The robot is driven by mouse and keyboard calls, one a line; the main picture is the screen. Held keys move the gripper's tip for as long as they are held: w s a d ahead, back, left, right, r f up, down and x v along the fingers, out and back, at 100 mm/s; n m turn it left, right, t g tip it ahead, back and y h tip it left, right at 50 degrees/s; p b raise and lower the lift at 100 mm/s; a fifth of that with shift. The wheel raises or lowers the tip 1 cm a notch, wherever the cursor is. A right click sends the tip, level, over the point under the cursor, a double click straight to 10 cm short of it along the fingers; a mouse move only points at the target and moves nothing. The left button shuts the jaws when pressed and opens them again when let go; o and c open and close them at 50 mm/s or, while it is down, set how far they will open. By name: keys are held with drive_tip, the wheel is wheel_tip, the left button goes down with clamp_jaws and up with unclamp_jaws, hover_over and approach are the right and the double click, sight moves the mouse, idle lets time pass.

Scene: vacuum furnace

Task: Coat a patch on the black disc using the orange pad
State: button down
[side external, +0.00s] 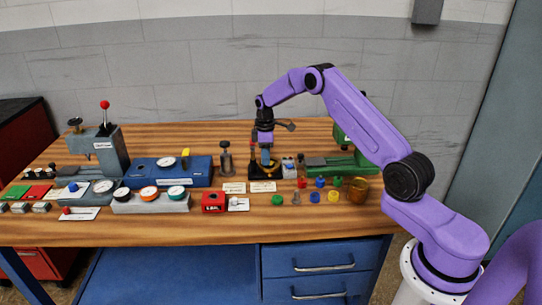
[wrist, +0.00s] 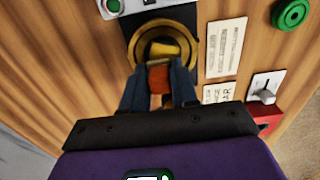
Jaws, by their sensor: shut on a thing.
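My gripper (wrist: 159,74) is shut on an orange block (wrist: 159,78), which I take for the orange pad, between its two dark blue fingers in the wrist view. A yellow piece (wrist: 162,48) shows just beyond it, inside a brass-coloured ring (wrist: 140,47) on a black square base (wrist: 133,8). Any black disc inside the ring is mostly hidden by the pad, the yellow piece and the fingers. In the side external view my gripper (side external: 266,152) points down over the black base (side external: 257,175). I cannot tell whether the pad touches the disc.
A grey control box (side external: 289,167) stands close to the right of the base, with a green machine (side external: 345,160) beyond. Label cards (side external: 263,187), coloured knobs and an amber jar (side external: 358,192) lie in front.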

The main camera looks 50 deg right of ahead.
drive_tip(key=shift+w+a, duration=0.15)
drive_tip(key=shift+w, duration=0.1)
drive_tip(key=shift+s+d, duration=0.3)
drive_tip(key=shift+s, duration=0.4)
drive_tip(key=shift+s+d, duration=0.25)
drive_tip(key=shift+s, duration=0.4)
drive_tip(key=shift+s+d, duration=0.3)
drive_tip(key=shift+s, duration=0.4)
wheel_tip(320, 180, up, 8)
drive_tip(key=shift+w+r, duration=0.15)
drive_tip(key=shift+a, duration=0.1)
